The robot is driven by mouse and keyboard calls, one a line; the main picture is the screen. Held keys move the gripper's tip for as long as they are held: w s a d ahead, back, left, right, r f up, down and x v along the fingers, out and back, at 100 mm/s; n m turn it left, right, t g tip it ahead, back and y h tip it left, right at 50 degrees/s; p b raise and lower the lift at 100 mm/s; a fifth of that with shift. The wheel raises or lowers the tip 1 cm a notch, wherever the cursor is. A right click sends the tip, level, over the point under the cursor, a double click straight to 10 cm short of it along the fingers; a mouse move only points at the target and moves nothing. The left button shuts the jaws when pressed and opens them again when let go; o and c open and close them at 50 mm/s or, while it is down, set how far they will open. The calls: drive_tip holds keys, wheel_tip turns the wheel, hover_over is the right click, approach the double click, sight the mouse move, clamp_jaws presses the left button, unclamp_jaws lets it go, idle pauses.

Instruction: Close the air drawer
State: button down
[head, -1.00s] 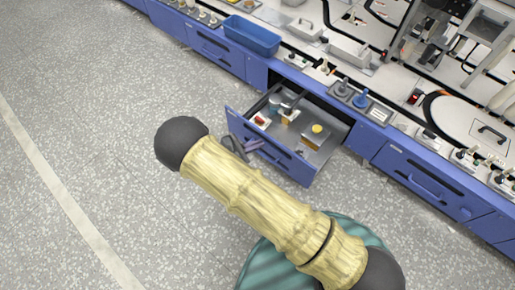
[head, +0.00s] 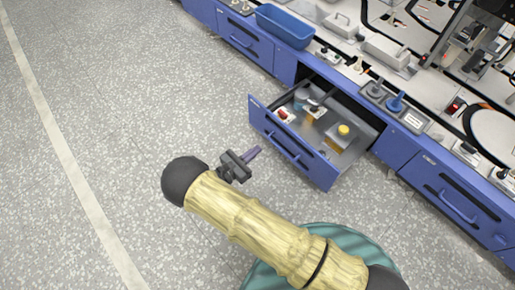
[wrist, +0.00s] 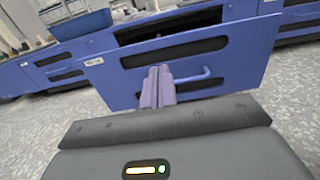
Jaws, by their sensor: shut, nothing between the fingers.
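The open drawer (head: 318,160) sticks out of the blue bench front in the head view. It holds several small items, among them a yellow-topped piece and a red-and-white one. Its blue front panel (wrist: 225,60) fills the upper middle of the wrist view, with a bar handle (wrist: 190,79) and a dark slot. I cannot read its label. My gripper (head: 254,153) is shut and empty, its purple fingers pointing at the drawer front. In the head view a strip of floor shows between the fingertips and the panel. The fingers (wrist: 157,85) overlap the panel beside the handle's left end in the wrist view.
A blue bin (head: 285,27) stands on the bench top left of the open drawer. Other blue drawers (head: 450,195) to the right are shut. The speckled floor (head: 110,110) in front of the bench is clear.

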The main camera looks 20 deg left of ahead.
sight(285, 127)
drive_tip(key=b+x, duration=0.6)
drive_tip(key=x, duration=0.5)
drive_tip(key=shift+f, duration=0.15)
drive_tip(key=shift+w+d, duration=0.25)
drive_tip(key=shift+w, duration=0.25)
